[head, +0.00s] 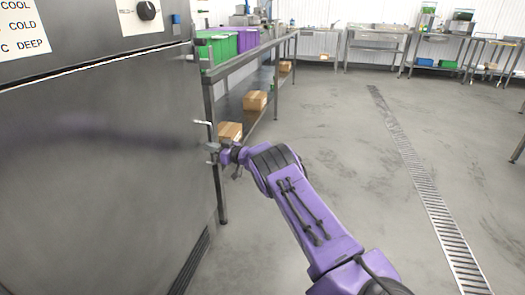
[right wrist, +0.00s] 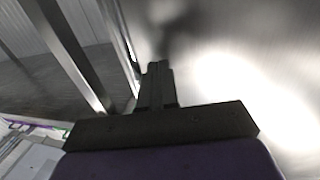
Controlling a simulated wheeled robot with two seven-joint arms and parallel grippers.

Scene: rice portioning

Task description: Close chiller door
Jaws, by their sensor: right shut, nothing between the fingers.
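The chiller door (head: 95,170) is a large grey metal panel at the left of the head view, and it looks flush with the dark control panel above it. A light metal handle (head: 203,123) sticks out at its right edge. My right gripper (head: 211,149) is at that edge, just below the handle, shut and empty. In the right wrist view the shut fingers (right wrist: 157,85) point at the bright metal door surface (right wrist: 235,85). I cannot tell whether they touch it. My left gripper is out of view.
A steel shelf table (head: 265,45) with green and purple crates stands right beyond the chiller, with cardboard boxes (head: 255,100) on its lower shelf. A floor drain (head: 415,175) runs along the right. The floor between is clear. More steel tables line the back wall.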

